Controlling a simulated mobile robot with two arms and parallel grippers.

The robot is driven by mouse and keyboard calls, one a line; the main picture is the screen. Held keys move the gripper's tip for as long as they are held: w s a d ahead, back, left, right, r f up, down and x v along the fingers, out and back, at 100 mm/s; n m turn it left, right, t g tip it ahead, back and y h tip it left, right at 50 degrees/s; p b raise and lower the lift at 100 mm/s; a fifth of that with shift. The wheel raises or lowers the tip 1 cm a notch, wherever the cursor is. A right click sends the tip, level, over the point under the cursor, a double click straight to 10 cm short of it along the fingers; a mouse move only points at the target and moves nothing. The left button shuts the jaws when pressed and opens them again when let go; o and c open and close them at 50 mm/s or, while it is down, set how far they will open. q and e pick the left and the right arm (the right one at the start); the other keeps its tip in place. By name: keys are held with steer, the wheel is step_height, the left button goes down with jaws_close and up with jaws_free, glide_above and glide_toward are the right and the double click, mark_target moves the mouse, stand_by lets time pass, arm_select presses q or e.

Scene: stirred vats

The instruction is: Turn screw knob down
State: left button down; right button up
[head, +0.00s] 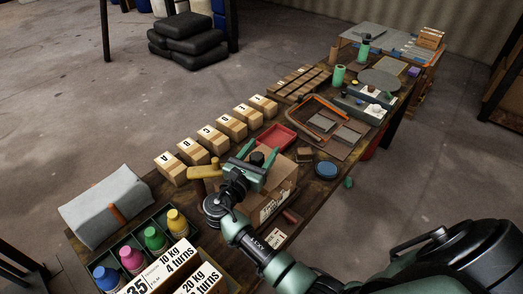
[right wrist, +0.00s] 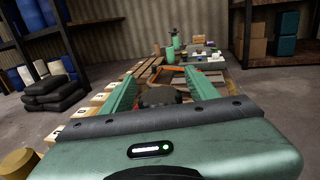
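A dark round knob (head: 257,159) shows at the top of a brown box-like body (head: 283,190) near the middle of the table. My right gripper (head: 256,166) is over this body, with its two green fingers apart. In the right wrist view the fingers of my right gripper (right wrist: 163,96) stand wide apart. The dark knob (right wrist: 158,97) shows between them, with gaps on both sides. I see no contact between fingers and knob. The knob's lower part is hidden. My left gripper is not in view.
A red tray (head: 278,137) lies behind the knob, and a blue disc (head: 326,170) lies right. A yellow-handled tool (head: 204,172) and coloured bottles (head: 155,238) are at left.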

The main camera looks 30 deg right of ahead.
mark_target(254, 162)
steer(key=b+v, duration=0.1)
steer(key=v, duration=0.7)
steer(key=shift+b, duration=0.3)
steer(key=shift+d, duration=0.1)
